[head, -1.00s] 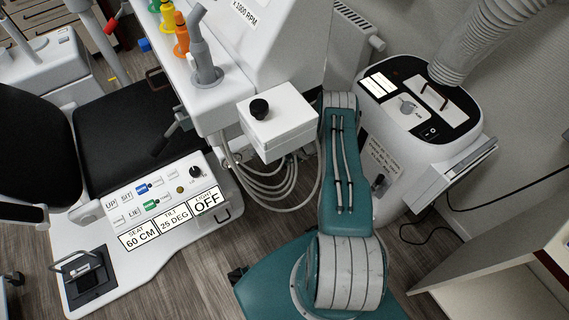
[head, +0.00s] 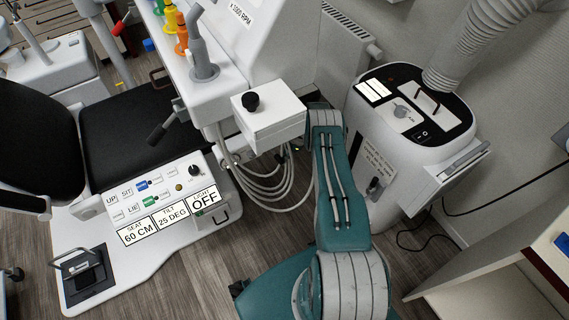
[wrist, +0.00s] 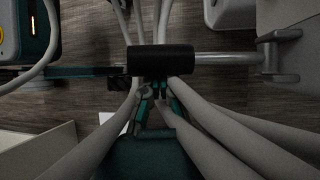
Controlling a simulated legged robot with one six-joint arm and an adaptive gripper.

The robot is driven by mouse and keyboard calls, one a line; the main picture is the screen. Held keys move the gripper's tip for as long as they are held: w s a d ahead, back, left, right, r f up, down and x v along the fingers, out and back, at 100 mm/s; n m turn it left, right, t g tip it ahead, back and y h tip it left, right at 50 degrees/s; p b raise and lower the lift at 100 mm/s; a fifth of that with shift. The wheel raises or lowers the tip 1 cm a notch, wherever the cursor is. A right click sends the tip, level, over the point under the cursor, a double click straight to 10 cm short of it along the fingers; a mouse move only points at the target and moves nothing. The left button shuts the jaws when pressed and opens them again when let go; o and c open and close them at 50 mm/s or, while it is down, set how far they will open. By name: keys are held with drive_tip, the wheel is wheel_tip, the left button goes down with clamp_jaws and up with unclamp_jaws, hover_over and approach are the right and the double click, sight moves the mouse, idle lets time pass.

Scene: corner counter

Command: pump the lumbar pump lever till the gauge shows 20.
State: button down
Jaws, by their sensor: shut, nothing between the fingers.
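A lever with a black grip (head: 157,134) stands out beside the black seat in the head view. In the wrist view a black cylindrical grip (wrist: 160,59) on a metal rod (wrist: 225,58) lies across the picture; it looks like a lever, but I cannot tell if it is the same one. My gripper (wrist: 158,88) is shut and empty, its teal fingers just below this grip in the picture. I cannot tell whether they touch it. In the head view my gripper is hidden. No gauge marked lumbar is readable in any view.
The control panel (head: 150,192) has signs reading seat 60 CM, tilt 25 DEG and light OFF. A white box (head: 268,122) with a black knob and looping grey hoses (head: 265,185) are near my arm. A white suction unit (head: 390,130) stands to the right.

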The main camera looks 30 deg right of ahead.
drive_tip(key=shift+w+r, duration=0.2)
drive_tip(key=shift+r, duration=0.35)
drive_tip(key=shift+w+r, duration=0.15)
drive_tip(key=shift+r, duration=0.4)
drive_tip(key=shift+w+r, duration=0.2)
drive_tip(key=shift+r, duration=0.05)
wheel_tip(320, 180, down, 4)
drive_tip(key=s, duration=0.2)
drive_tip(key=w+d+r, duration=0.3)
drive_tip(key=d+r, duration=0.3)
drive_tip(key=d, duration=0.1)
drive_tip(key=shift+w+d+r, duration=0.25)
drive_tip(key=shift+w+d, duration=0.05)
drive_tip(key=shift+w, duration=0.1)
drive_tip(key=shift+a, duration=0.2)
